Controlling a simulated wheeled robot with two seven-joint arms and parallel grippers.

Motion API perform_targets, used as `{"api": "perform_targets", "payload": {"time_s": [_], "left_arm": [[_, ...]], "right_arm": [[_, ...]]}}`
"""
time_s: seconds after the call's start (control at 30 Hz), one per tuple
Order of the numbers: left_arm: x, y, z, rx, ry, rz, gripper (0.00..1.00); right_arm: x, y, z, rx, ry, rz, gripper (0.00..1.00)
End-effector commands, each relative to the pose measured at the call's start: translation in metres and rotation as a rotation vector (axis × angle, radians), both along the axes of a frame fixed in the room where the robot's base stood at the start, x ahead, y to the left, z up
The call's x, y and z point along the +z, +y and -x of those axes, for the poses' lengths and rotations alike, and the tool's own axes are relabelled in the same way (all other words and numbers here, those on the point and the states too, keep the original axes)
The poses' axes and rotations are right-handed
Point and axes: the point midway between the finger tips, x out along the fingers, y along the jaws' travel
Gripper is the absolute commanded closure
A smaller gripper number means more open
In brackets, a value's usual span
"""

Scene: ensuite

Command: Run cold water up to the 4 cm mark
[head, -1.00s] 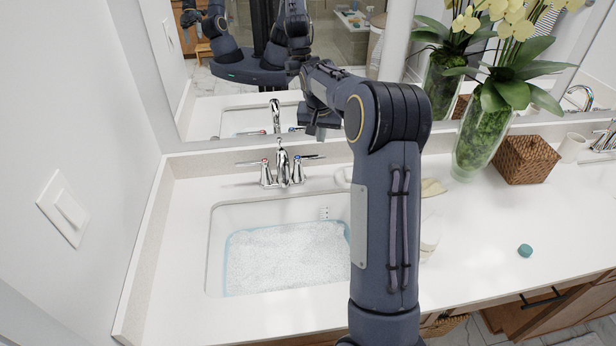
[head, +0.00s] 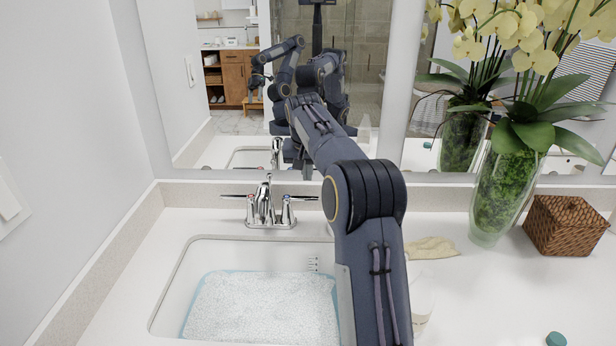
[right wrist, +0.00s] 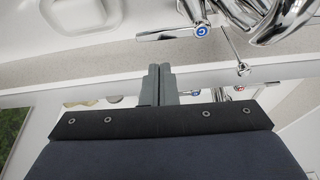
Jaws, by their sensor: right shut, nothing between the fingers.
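The chrome faucet (head: 264,204) stands behind the sink (head: 180,275). Its red-marked lever (head: 238,197) is on the left and its blue-marked cold lever (head: 300,199) on the right. The basin holds rippled, whitish water (head: 262,305). A small scale (head: 313,264) on the back wall sits just above the waterline; its figures are too small to read. My right gripper (head: 304,168) is behind and slightly right of the faucet, partly hidden by my arm. In the right wrist view its fingers (right wrist: 159,72) are shut and empty, apart from the blue-marked lever (right wrist: 170,34). My left gripper is out of direct view.
A large mirror (head: 230,130) rises behind the counter and reflects my arms. A beige cloth (head: 432,248), a glass vase with orchids (head: 495,195) and a wicker box (head: 565,225) stand to the right. A wall is close on the left.

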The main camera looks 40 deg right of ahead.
Motion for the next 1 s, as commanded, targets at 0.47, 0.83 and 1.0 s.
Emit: {"api": "perform_targets", "payload": {"time_s": [0.47,0.83,1.0], "left_arm": [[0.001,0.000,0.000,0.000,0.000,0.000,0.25],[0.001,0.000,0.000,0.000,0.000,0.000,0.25],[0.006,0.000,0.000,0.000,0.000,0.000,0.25]], "right_arm": [[-0.067,-0.016,-0.017,0.001,0.001,0.000,1.00],[-0.070,-0.017,-0.017,0.000,0.000,0.000,1.00],[-0.067,-0.014,-0.013,-0.078,0.002,0.002,1.00]]}}
